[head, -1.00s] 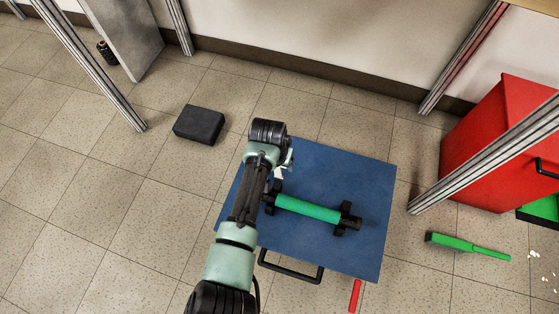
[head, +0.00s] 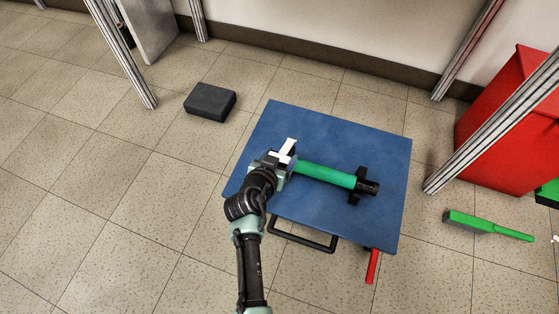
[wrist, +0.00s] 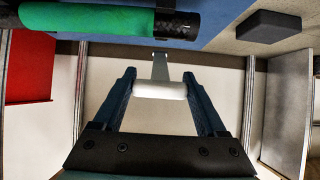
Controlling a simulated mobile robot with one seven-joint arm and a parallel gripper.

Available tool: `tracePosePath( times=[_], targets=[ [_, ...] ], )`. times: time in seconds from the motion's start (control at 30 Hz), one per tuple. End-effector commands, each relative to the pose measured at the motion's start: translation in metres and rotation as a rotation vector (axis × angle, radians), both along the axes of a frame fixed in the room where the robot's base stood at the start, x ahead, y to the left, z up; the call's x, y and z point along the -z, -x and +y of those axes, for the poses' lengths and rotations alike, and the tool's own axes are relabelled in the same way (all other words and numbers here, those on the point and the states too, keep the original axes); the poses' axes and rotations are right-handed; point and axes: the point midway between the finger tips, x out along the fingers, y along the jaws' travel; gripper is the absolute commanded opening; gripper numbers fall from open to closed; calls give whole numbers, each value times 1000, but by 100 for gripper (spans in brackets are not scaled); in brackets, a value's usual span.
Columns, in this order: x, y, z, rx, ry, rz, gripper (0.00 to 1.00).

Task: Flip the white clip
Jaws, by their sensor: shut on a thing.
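The white clip (head: 288,148) is at the left end of the green roll (head: 325,175), on the far side of my gripper (head: 280,158) in the head view. In the wrist view, the white clip (wrist: 160,90) lies crosswise between the two dark fingers of my gripper (wrist: 160,82), which are shut on it. A narrower pale part of the clip reaches toward the black end of the green roll (wrist: 75,18). In the head view, my gripper and wrist hide the roll's left end and its left support.
The roll rests on a blue tabletop (head: 340,222) with a black support (head: 358,187) at its right. A black handle (head: 303,235) and a red handle (head: 371,266) stick out at the front. A black block (head: 210,102), green brush (head: 488,226) and red cabinet (head: 505,130) stand around it.

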Motion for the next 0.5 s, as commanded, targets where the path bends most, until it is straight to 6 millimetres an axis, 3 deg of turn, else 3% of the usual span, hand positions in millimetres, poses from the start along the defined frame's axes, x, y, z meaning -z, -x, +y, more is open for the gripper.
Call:
tracePosePath(
  times=[0.03,0.5],
  targets=[
    [17,5,1,0,-2,14,0],
    [56,15,5,-2,-3,19,0]
  ],
)
